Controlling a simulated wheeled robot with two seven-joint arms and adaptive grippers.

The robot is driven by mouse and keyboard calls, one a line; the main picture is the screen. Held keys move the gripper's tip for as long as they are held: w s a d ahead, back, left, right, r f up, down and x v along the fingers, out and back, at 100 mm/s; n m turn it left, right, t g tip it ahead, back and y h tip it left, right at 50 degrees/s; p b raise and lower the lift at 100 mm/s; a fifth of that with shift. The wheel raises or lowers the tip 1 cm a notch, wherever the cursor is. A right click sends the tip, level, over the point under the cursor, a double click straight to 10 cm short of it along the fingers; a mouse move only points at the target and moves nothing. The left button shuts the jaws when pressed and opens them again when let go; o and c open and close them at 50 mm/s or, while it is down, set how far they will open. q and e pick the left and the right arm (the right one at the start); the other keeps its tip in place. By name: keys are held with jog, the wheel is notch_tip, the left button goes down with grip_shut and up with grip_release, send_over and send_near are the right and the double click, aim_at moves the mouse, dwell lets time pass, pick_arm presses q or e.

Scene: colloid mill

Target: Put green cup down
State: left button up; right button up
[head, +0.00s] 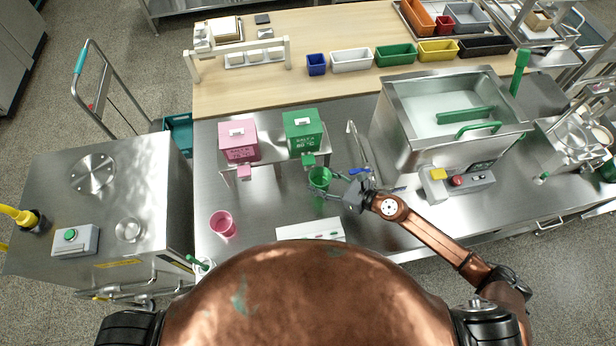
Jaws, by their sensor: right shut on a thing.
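The green cup (318,179) is upright in front of the green box dispenser (303,133), just below its small green tap (308,160). My right gripper (335,190) comes in from the right and is shut on the green cup. I cannot tell whether the cup's base touches the steel counter (270,205). A pink cup (223,224) stands on the counter at the left front. My left gripper is not in view.
A pink box dispenser (238,141) stands left of the green one. A white panel (310,230) lies in front. A faucet (357,145) and steel basin (450,110) are at the right. Clear counter lies between the two cups.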

aim_at(313, 180)
jog(key=w+a, duration=0.1)
jog(key=a, duration=0.1)
jog(key=w+a, duration=0.1)
jog(key=a, duration=0.1)
jog(key=shift+w+p, duration=0.35)
jog(key=shift+f+b, duration=0.85)
jog(key=shift+f, duration=0.9)
jog(key=shift+f, duration=0.1)
jog(key=shift+f, duration=0.15)
jog(key=o, duration=1.3)
